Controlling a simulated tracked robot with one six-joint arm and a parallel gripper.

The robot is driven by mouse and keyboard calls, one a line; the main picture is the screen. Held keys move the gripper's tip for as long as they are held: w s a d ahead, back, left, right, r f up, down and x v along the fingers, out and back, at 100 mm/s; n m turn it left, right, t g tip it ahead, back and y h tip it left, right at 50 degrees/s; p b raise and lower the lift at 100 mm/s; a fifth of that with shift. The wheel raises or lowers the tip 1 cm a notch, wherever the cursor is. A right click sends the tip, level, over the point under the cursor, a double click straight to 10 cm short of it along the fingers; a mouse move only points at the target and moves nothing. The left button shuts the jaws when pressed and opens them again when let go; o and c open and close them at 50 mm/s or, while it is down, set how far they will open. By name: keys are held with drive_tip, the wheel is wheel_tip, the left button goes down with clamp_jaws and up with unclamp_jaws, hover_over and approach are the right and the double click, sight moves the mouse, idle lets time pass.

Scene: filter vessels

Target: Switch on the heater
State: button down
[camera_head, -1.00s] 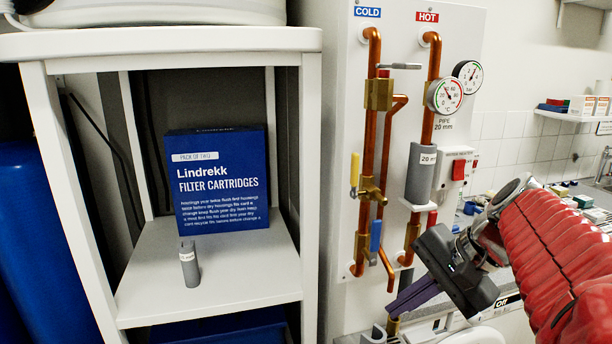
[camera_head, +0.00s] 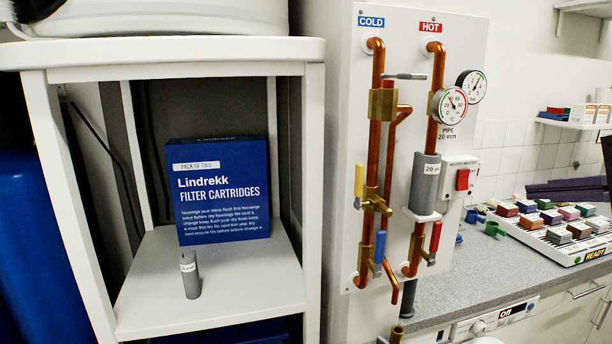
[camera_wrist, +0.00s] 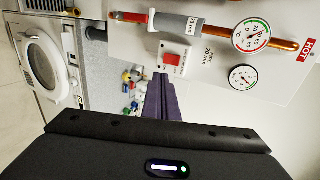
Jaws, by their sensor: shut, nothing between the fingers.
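The heater switch is a red rocker (camera_head: 463,179) on a small white box on the panel, right of the hot pipe. A label above it appears to read water heater. It also shows in the wrist view (camera_wrist: 172,58). I cannot tell whether it is on or off. My gripper (camera_head: 532,190) is at the right edge of the head view, to the right of the switch and apart from it in the picture. Its purple fingers are shut and empty. In the wrist view the closed fingers (camera_wrist: 159,85) point towards the area just beside the switch box.
Copper pipes with valves (camera_head: 372,200) and gauges (camera_head: 449,105) stand left of and above the switch. A grey sleeve (camera_head: 425,185) covers part of the hot pipe. A tray of coloured blocks (camera_head: 575,255) lies on the worktop (camera_head: 480,275). A shelf with a blue cartridge box (camera_head: 222,200) stands left.

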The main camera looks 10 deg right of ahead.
drive_tip(key=shift+w, duration=0.15)
approach(464, 183)
drive_tip(key=w+f, duration=0.4)
drive_tip(key=shift+w, duration=0.7)
idle(0.3)
drive_tip(key=shift+w+f, duration=0.1)
drive_tip(key=shift+w, duration=0.05)
idle(0.4)
drive_tip(key=shift+r, duration=0.85)
